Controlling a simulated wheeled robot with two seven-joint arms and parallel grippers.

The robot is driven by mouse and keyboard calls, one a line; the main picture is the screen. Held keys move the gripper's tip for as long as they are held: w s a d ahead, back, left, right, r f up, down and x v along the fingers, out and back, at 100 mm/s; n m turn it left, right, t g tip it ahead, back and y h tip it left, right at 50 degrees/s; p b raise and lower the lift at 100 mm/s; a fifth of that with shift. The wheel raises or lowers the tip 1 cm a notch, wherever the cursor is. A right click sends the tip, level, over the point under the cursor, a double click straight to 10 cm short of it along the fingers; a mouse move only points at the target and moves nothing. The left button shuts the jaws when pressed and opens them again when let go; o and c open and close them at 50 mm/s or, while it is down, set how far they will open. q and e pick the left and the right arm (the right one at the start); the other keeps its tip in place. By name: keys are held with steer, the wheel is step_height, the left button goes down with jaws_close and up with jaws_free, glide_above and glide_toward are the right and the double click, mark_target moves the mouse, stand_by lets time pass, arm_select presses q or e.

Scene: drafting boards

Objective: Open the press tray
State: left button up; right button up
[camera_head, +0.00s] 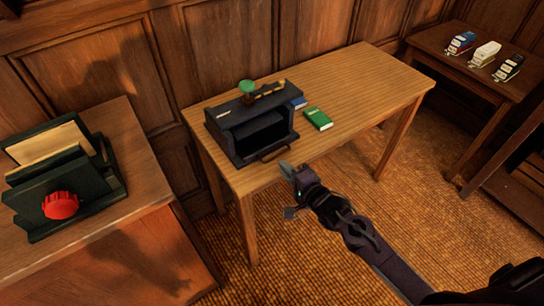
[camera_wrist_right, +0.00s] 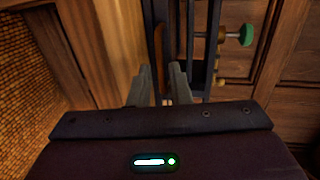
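The press (camera_head: 250,132) is a dark box with an open front, standing on the wooden table (camera_head: 350,85). It has a green knob (camera_head: 247,87) on top, which also shows in the right wrist view (camera_wrist_right: 248,35). Its tray has a brown wooden handle (camera_head: 274,152) low at the front, close to the table's edge. My right gripper (camera_head: 285,168) is just in front of and below the handle in the head view. In the right wrist view its two fingers (camera_wrist_right: 160,75) are apart, with the brown handle (camera_wrist_right: 158,45) showing in the gap beyond them; contact cannot be told. My left gripper is not in view.
A green box (camera_head: 318,119) and a blue item (camera_head: 299,103) lie right of the press. Several small stapler-like items (camera_head: 485,54) sit on the right side table. The floor in front is clear.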

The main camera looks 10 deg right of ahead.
mark_target(276, 168)
steer(key=shift+x, duration=2.8)
jaws_close()
